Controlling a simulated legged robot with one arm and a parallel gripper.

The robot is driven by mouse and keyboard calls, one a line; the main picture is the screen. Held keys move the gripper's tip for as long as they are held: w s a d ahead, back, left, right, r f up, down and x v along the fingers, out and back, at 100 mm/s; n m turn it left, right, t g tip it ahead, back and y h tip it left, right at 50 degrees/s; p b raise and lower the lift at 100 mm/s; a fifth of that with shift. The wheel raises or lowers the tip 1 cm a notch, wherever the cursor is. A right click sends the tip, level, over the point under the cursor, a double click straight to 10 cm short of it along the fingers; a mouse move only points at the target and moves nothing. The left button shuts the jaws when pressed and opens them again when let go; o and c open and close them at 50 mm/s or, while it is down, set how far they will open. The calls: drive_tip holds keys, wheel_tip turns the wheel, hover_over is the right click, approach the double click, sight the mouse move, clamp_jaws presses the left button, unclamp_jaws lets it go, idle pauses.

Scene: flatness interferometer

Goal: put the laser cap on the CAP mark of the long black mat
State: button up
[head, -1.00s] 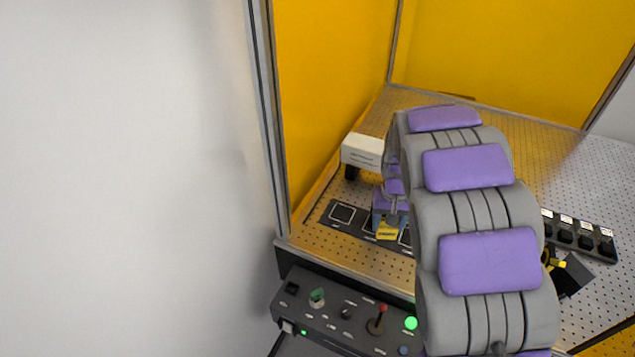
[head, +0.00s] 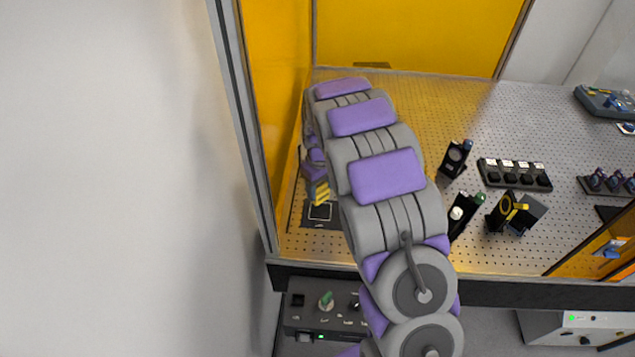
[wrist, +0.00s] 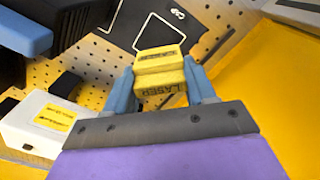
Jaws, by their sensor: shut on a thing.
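The yellow laser cap (wrist: 160,75) is a small stepped block with dark LASER lettering. It sits between the blue fingers of my gripper (wrist: 158,80), which is shut on it. In the head view the cap (head: 321,193) shows as a yellow, dark-striped patch below my gripper (head: 316,172), near a white square outline of the mat. The long black mat (head: 321,212) is mostly hidden by my arm there. In the wrist view the mat (wrist: 132,18) lies beyond the cap, with white outlines and small print I cannot read. The cap appears apart from the mat.
A white box with a yellow label (wrist: 35,122) stands on the perforated table at lower left in the wrist view. A yellow panel (head: 275,110) is close on the left. Black mounts (head: 507,212) and a socket strip (head: 515,175) stand right of my arm.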

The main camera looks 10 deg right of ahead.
drive_tip(key=shift+d+f, duration=0.25)
drive_tip(key=shift+d, duration=0.05)
drive_tip(key=shift+f, duration=0.2)
drive_tip(key=shift+a+f+b, duration=0.2)
drive_tip(key=shift+f+b, duration=0.1)
drive_tip(key=shift+f, duration=0.4)
drive_tip(key=shift+a+f+b, duration=0.2)
drive_tip(key=shift+f+b, duration=0.05)
drive_tip(key=shift+f, duration=0.45)
drive_tip(key=shift+d+f, duration=0.35)
drive_tip(key=shift+f, duration=0.55)
drive_tip(key=shift+a, duration=0.2)
drive_tip(key=shift+d+f, duration=0.1)
drive_tip(key=shift+f, duration=0.2)
drive_tip(key=o, duration=0.9)
drive_tip(key=shift+o, duration=0.2)
drive_tip(key=shift+r, duration=0.15)
